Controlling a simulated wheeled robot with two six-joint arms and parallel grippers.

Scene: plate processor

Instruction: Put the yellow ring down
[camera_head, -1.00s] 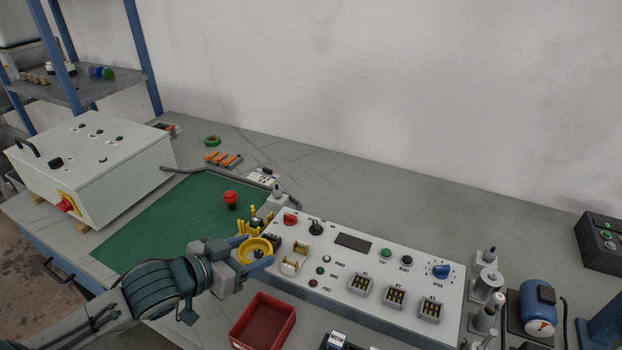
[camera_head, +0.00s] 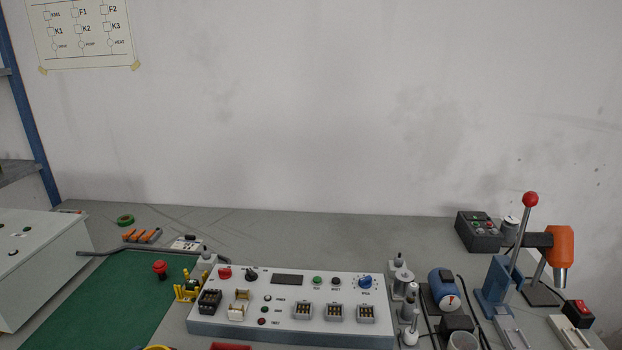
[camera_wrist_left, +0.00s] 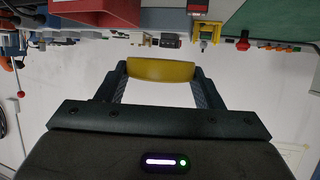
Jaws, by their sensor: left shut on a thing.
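My left gripper (camera_wrist_left: 160,82) is shut on the yellow ring (camera_wrist_left: 160,70), whose curved side shows between the two fingers in the left wrist view. In the head view only a sliver of the ring (camera_head: 158,348) shows at the bottom edge. A yellow stand (camera_head: 187,289) with upright prongs stands at the left end of the control panel, and it also shows in the left wrist view (camera_wrist_left: 208,33). The ring is apart from this stand. My right gripper is in neither view.
The white control panel (camera_head: 290,325) fills the front middle. A green mat (camera_head: 110,300) lies to its left, with a red button (camera_head: 160,267) near its right side. A red tray (camera_head: 230,347) is cut off at the bottom. Bare bench (camera_head: 330,240) lies behind the panel.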

